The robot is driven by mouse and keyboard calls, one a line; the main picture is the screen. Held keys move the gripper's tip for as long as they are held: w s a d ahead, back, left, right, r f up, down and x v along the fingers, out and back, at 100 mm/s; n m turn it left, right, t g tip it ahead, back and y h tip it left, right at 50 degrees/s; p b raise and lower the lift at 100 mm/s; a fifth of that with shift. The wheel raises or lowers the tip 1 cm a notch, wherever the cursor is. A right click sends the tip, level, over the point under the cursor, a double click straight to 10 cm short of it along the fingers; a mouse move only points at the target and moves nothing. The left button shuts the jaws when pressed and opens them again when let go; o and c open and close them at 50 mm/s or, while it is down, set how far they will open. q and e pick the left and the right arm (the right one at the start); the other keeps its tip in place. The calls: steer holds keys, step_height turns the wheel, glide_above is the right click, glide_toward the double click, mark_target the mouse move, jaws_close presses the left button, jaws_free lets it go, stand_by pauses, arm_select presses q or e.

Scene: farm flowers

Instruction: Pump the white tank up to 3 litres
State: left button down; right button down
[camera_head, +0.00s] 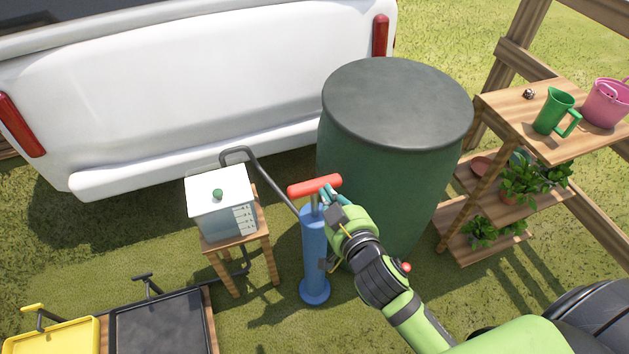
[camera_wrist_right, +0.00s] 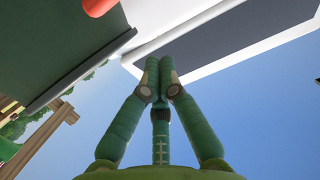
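The white tank (camera_head: 215,213) stands on a small wooden stool (camera_head: 240,241). It has a green knob on its lid and scale marks on one side, too small to read. A blue upright pump (camera_head: 315,257) with a red T-handle (camera_head: 314,187) stands right of it. The handle sits a short way above the barrel on its rod. My right gripper (camera_head: 331,197) is beside the handle's right end. In the right wrist view its fingers (camera_wrist_right: 159,68) are together with nothing between them, and the red handle (camera_wrist_right: 97,6) shows apart at top left. My left gripper is out of view.
A dark green barrel (camera_head: 390,165) stands close behind the pump and my right arm. A white vehicle (camera_head: 190,85) is behind the tank. A wooden shelf (camera_head: 510,118) with pots is at right. A yellow tray (camera_head: 55,338) and a black tray (camera_head: 160,325) are at lower left.

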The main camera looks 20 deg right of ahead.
glide_above(315, 186)
steer(key=s, duration=0.1)
step_height(315, 186, down, 2)
steer(key=shift+s+a+f, duration=0.1)
steer(key=shift+a+f, duration=0.05)
steer(key=shift+f, duration=0.95)
steer(key=shift+a+f, duration=0.1)
steer(key=shift+f, duration=0.95)
